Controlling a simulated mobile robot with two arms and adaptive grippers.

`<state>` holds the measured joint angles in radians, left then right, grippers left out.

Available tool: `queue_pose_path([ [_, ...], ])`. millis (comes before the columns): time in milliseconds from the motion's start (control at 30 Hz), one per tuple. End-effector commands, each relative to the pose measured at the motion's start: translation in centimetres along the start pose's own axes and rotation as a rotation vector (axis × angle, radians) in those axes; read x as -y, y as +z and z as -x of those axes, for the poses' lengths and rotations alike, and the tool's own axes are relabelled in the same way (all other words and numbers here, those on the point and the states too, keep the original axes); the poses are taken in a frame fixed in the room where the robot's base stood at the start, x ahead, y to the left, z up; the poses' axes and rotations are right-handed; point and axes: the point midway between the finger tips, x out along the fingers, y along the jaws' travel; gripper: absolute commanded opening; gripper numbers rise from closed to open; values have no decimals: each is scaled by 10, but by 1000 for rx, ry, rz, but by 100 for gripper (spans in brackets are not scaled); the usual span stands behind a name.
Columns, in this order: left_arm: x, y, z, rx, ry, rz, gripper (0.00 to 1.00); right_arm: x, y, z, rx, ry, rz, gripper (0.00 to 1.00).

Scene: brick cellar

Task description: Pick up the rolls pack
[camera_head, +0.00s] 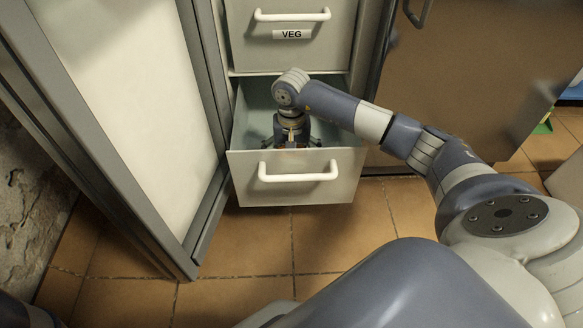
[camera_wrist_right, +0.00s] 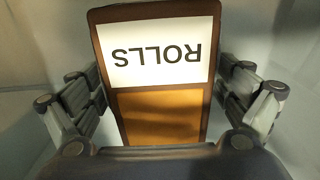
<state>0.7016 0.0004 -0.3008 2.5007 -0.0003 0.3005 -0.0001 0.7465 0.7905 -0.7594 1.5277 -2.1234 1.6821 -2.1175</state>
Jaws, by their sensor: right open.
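The rolls pack (camera_wrist_right: 160,112) is a brown and orange pack with a white label that reads ROLLS, upside down in the right wrist view. It is inside the open lower drawer (camera_head: 297,192). In the head view the pack is hidden behind my right arm and gripper. My right gripper (camera_head: 291,143) reaches down into the drawer from above. In the right wrist view its open fingers (camera_wrist_right: 165,95) stand on either side of the pack, with a gap on both sides. My left gripper is not in view.
A drawer labelled VEG (camera_head: 291,34) is shut above the open one. An open door (camera_head: 125,100) stands at the left. A brown cabinet panel (camera_head: 470,75) is at the right. The tiled floor (camera_head: 235,245) in front of the drawer is clear.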

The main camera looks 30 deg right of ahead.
Motion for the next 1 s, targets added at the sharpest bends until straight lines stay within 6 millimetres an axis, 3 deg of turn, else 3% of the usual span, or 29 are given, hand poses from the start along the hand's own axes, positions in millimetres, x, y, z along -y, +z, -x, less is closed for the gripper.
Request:
queue_pose_path([
  [133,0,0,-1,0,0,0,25,0,0,1,0,0,0,94],
  [167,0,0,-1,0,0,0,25,0,0,1,0,0,0,90],
  [400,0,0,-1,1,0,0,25,0,0,1,0,0,0,39],
  [767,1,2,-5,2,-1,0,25,0,0,7,-1,0,0,39],
  [1000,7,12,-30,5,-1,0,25,0,-1,46,-4,-1,-1,39],
])
